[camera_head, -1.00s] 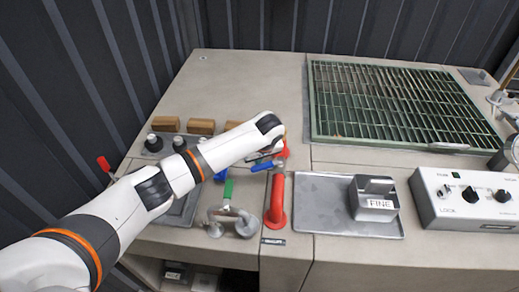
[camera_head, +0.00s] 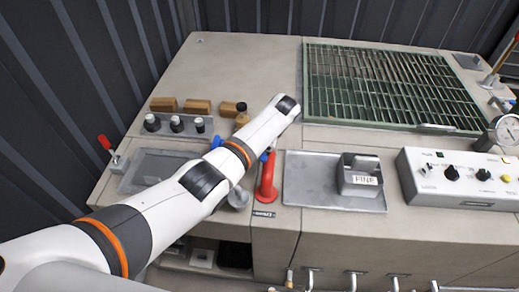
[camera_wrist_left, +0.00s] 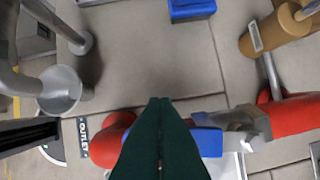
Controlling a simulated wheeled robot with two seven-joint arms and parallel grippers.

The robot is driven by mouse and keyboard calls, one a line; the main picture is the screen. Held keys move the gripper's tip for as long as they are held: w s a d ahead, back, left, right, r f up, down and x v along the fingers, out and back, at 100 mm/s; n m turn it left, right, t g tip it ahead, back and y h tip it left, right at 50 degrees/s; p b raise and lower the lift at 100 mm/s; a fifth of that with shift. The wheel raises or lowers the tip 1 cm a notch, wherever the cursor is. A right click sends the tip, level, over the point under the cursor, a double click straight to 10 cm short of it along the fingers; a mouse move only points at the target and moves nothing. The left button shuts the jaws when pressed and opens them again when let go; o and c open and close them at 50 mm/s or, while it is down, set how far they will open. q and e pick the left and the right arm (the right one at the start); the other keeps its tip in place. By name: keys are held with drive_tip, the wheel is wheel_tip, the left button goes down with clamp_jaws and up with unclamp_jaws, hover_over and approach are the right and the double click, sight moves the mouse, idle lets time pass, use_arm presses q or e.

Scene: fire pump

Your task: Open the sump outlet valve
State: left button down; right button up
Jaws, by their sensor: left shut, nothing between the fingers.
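The red outlet pipe (camera_head: 267,180) stands at the front of the bench in the head view, partly hidden by my left arm. In the left wrist view, red pipe parts (camera_wrist_left: 295,115) flank a grey metal valve body (camera_wrist_left: 243,128) with a blue lever (camera_wrist_left: 207,142). A label reading OUTLET (camera_wrist_left: 83,135) lies at the left. My left gripper (camera_wrist_left: 160,104) is shut and empty, its dark green fingers over the blue lever and pipe, hiding part of them. I cannot tell whether they touch. In the head view this gripper is hidden behind the arm. My right gripper is not in view.
A brass cylinder (camera_wrist_left: 268,32) and another blue part (camera_wrist_left: 192,9) show in the wrist view. A grey tray (camera_head: 305,183) with a FINE box (camera_head: 361,180) and a control box (camera_head: 462,178) stand at right. A green grating (camera_head: 390,86) lies behind. Wooden blocks stand at left.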

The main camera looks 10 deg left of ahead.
use_arm(q)
drive_tip(key=shift+d+n, duration=0.4)
drive_tip(key=shift+n, duration=0.1)
drive_tip(key=shift+s+d, duration=0.1)
drive_tip(key=shift+d, duration=0.15)
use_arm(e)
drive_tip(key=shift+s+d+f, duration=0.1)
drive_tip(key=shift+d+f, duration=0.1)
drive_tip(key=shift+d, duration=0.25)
use_arm(q)
drive_tip(key=shift+d, duration=0.1)
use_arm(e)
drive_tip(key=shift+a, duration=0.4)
